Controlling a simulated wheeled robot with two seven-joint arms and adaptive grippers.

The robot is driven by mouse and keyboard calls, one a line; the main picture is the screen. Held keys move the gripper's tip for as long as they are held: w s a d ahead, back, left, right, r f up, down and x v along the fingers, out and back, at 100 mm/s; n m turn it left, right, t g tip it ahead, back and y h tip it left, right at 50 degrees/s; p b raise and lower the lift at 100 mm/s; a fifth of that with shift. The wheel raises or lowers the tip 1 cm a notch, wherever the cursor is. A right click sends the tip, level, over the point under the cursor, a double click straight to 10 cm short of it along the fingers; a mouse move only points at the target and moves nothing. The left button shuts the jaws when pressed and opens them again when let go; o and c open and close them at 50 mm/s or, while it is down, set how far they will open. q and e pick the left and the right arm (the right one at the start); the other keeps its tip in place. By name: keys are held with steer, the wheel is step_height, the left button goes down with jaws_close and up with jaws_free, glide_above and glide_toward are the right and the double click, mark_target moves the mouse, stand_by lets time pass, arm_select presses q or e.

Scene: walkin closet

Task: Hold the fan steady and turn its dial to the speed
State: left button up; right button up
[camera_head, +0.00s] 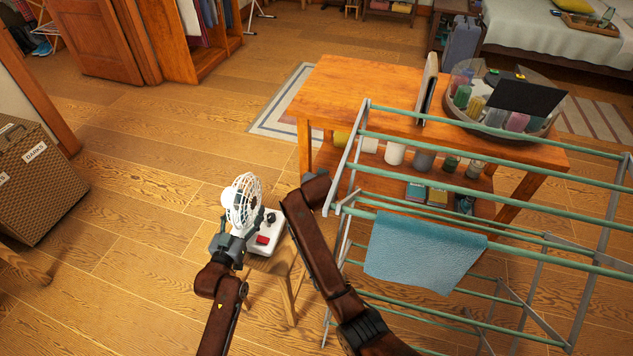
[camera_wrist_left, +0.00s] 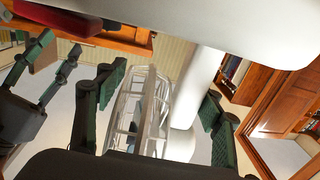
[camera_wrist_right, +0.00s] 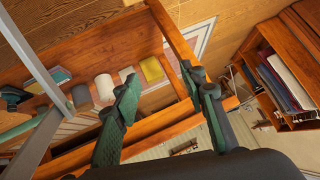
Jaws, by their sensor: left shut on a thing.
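The white fan (camera_head: 241,203) stands on a white base (camera_head: 268,246) with a red switch (camera_head: 262,240). A small dark knob (camera_head: 271,217), perhaps the dial, shows at the base's far side. My left gripper (camera_head: 238,243) is shut on the fan. In the left wrist view, its fingers (camera_wrist_left: 165,105) stand either side of the white post (camera_wrist_left: 196,88) and cage (camera_wrist_left: 143,112). My right gripper (camera_wrist_right: 165,75) is open and empty in the right wrist view. In the left wrist view it is beside the base, apart from it; the head view mostly hides it behind my right arm.
The fan stands on a small wooden stool (camera_head: 286,290). A drying rack (camera_head: 445,170) with a blue towel (camera_head: 425,250) is close on the right. A wooden table (camera_head: 360,85) carries a round tray (camera_head: 545,122). Open floor lies to the left, near a wicker hamper (camera_head: 45,190).

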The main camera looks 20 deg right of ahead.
steer(key=shift+c, duration=0.2)
steer(key=shift+c, duration=0.9)
steer(key=shift+s+a+r+n+t, duration=0.15)
steer(key=shift+r+n+t, duration=0.2)
steer(key=shift+n, duration=0.75)
steer(key=shift+c, duration=0.2)
step_height(320, 180, up, 2)
steer(key=s+a+n+t+h, duration=0.1)
steer(key=s+a+n, duration=0.15)
steer(key=n, duration=0.75)
steer(key=n+t+y, duration=0.2)
steer(key=n+t, duration=0.1)
steer(key=n, duration=2.7)
glide_toward(271, 217)
steer(key=x, duration=0.9)
steer(key=shift+d, duration=0.1)
steer(key=shift+c, duration=0.3)
